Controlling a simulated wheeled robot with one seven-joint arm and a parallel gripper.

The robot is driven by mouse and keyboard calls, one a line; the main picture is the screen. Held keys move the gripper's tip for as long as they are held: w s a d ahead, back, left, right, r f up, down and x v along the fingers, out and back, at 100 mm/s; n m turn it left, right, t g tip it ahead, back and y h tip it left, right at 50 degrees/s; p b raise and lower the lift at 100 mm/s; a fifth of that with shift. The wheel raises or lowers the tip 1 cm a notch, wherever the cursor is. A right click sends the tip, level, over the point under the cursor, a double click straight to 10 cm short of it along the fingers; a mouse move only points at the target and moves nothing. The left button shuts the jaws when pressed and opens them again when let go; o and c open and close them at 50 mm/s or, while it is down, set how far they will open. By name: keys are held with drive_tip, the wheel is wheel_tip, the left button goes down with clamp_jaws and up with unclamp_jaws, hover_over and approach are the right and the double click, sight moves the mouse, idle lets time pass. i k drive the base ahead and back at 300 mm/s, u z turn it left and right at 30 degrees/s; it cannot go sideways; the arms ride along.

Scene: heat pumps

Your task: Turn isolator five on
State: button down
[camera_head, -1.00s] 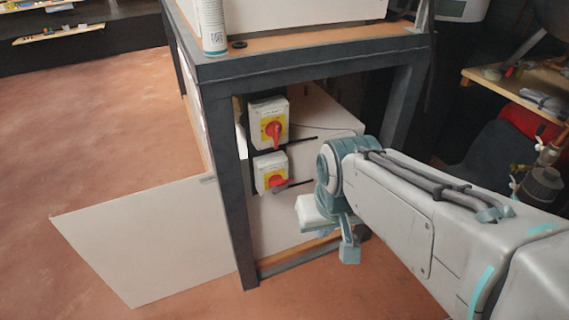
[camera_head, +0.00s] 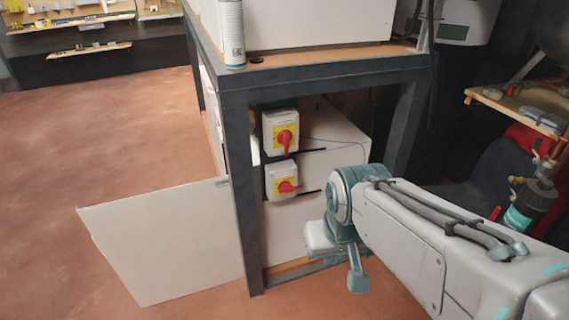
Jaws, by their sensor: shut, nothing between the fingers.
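Two isolators with yellow plates and red handles are mounted one above the other under the bench. The upper isolator (camera_head: 281,132) has its red handle pointing roughly up and down. The lower isolator (camera_head: 282,181) has its red handle turned sideways, pointing right. Their labels are too small to read, so I cannot tell which is number five. My gripper (camera_head: 320,240) is to the right of and below the lower isolator, apart from it. Only part of the hand shows at the end of my arm; the fingertips are not distinct. It holds nothing visible.
The dark bench frame (camera_head: 243,200) has a front leg left of the isolators. A white panel (camera_head: 165,240) stands out from it to the left. A spray can (camera_head: 231,35) stands on the bench corner. A cluttered shelf (camera_head: 520,108) is at right. The floor at left is clear.

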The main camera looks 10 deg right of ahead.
sight(283, 187)
drive_tip(key=u, duration=0.05)
drive_tip(key=i, duration=1.05)
drive_tip(key=z, duration=0.3)
